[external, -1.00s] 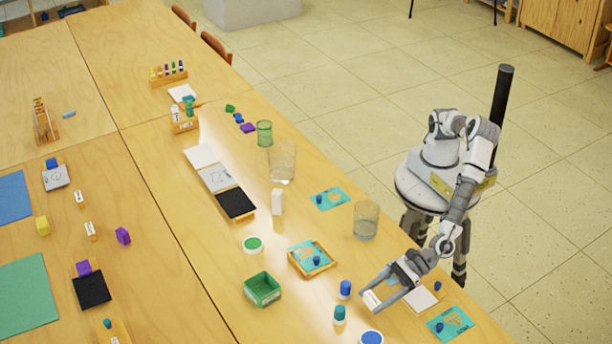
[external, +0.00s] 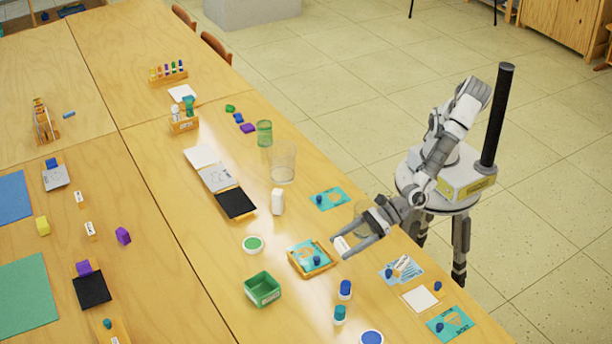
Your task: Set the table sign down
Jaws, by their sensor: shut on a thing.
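My gripper (external: 352,247) is shut on the table sign (external: 341,244), a small white piece between its fingertips. It is over the right part of the long wooden table (external: 215,265), just right of the small wooden tray (external: 325,268) with a teal card in it. The sign's underside is hidden, and I cannot tell whether it touches the tabletop or hangs above it.
A white block (external: 277,201) stands upright further left. A green box (external: 262,289) and blue-capped jars (external: 345,289) are nearer the camera. Bare wood lies between the tray and the white block.

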